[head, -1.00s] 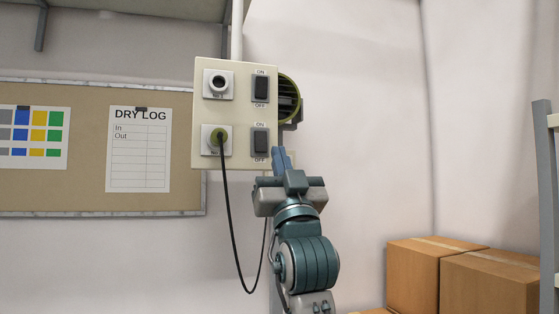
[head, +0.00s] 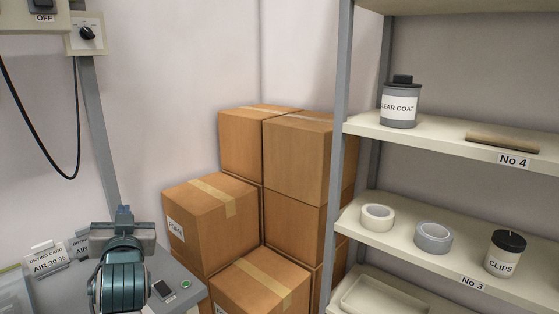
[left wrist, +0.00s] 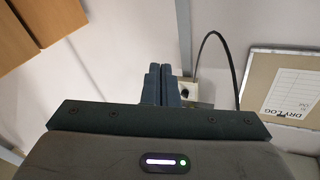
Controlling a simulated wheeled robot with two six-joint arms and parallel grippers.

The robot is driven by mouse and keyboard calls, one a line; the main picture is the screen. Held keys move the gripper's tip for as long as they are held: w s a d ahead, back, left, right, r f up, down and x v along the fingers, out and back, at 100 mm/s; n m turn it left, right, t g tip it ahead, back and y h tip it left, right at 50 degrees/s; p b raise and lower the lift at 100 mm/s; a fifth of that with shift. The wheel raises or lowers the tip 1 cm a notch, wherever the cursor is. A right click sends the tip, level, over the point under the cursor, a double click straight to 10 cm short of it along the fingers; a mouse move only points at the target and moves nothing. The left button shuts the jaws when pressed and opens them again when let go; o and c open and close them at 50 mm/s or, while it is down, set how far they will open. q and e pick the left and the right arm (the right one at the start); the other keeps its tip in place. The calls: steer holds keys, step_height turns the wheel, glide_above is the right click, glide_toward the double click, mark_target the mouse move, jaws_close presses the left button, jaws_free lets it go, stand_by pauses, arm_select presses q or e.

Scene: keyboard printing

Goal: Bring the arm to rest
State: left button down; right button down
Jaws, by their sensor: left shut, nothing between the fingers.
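My left gripper (head: 123,214) is at the lower left of the head view, pointing away from me, with its fingers shut and empty. In the left wrist view its two fingers (left wrist: 161,85) are side by side. It is below the switch panel (head: 12,19), of which only a lower corner with an OFF label shows at the top left. It appears to touch nothing. My right gripper is in neither view.
A knob box (head: 86,34) and a hanging black cable (head: 40,150) are on the wall. A grey surface (head: 192,300) and card signs (head: 47,258) lie near the gripper. Stacked cartons (head: 212,220) and a shelf unit (head: 340,150) stand to the right.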

arm_select(q)
steer(key=s+d+f+m+g+h, duration=0.15)
steer(key=s+f, duration=0.25)
steer(key=f, duration=0.5)
steer(key=s+f+g+h, duration=0.25)
steer(key=s+f, duration=0.25)
steer(key=f, duration=0.4)
steer(key=s+f+m+g+h, duration=0.1)
steer(key=s+f+g, duration=0.25)
steer(key=f, duration=0.55)
steer(key=s+d+f+g+h, duration=0.1)
steer(key=s+f+g, duration=0.1)
steer(key=s+f, duration=0.35)
steer(key=s+d+f+g+h, duration=0.1)
steer(key=s+f+g, duration=0.15)
steer(key=s, duration=0.65)
steer(key=s+d+f+g, duration=0.2)
steer(key=s+f, duration=0.2)
steer(key=s, duration=0.3)
steer(key=a+f, duration=0.3)
steer(key=f, duration=2.7)
steer(key=s+a+f+g, duration=0.1)
steer(key=s+f+g, duration=0.1)
steer(key=s+f, duration=1.5)
step_height(320, 180, down, 2)
steer(key=shift+s+a+f+h, duration=0.2)
steer(key=shift+s+h, duration=0.1)
steer(key=shift+s, duration=0.1)
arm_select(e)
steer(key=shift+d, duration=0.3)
